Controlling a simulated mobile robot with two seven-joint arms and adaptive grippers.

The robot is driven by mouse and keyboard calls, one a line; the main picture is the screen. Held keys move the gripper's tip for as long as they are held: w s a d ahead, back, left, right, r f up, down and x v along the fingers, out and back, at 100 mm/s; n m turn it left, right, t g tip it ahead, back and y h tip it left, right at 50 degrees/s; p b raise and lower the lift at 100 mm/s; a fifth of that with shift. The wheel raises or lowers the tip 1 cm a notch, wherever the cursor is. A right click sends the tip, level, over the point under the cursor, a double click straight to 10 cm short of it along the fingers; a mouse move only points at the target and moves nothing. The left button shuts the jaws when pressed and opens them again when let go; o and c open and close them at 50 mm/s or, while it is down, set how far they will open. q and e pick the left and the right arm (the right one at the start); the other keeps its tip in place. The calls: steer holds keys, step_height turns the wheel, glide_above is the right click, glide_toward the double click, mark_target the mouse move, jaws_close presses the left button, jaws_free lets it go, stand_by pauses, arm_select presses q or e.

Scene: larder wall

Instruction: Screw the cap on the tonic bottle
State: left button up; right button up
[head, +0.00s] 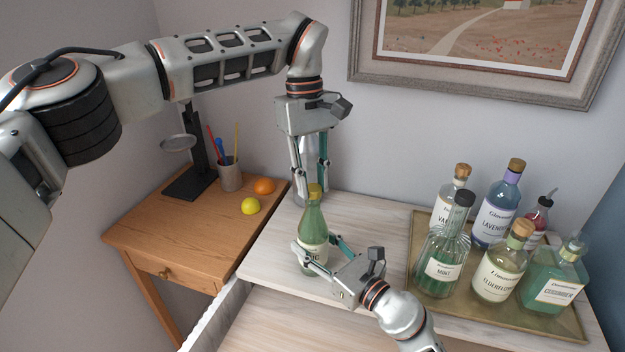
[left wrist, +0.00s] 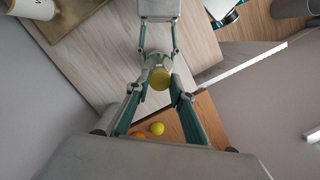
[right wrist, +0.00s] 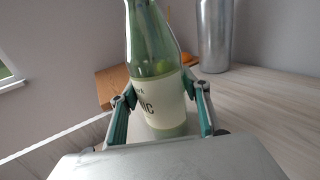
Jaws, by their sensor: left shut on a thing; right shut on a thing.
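The tonic bottle (head: 313,220), green glass with a cream label, stands upright near the front left of the pale wooden top. Its gold cap (head: 314,190) is at the bottle's mouth and shows from above in the left wrist view (left wrist: 159,78). My left gripper (head: 313,184) points down from above and is shut on the cap. My right gripper (head: 316,246) is shut on the bottle around its label, which the right wrist view also shows (right wrist: 160,104). The join between cap and neck is too small to judge.
A silver cylinder (right wrist: 214,35) stands behind the bottle. A brass tray (head: 413,240) with several labelled bottles is at right. A lower wooden desk (head: 140,232) at left holds a lemon (head: 250,206), an orange (head: 264,186) and a pencil cup (head: 229,175).

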arm_select(q)
steer(key=shift+f, duration=0.55)
steer(key=shift+m, duration=1.7)
steer(key=o, duration=0.7)
steer(key=shift+r, duration=2.25)
steer(key=shift+c, duration=0.3)
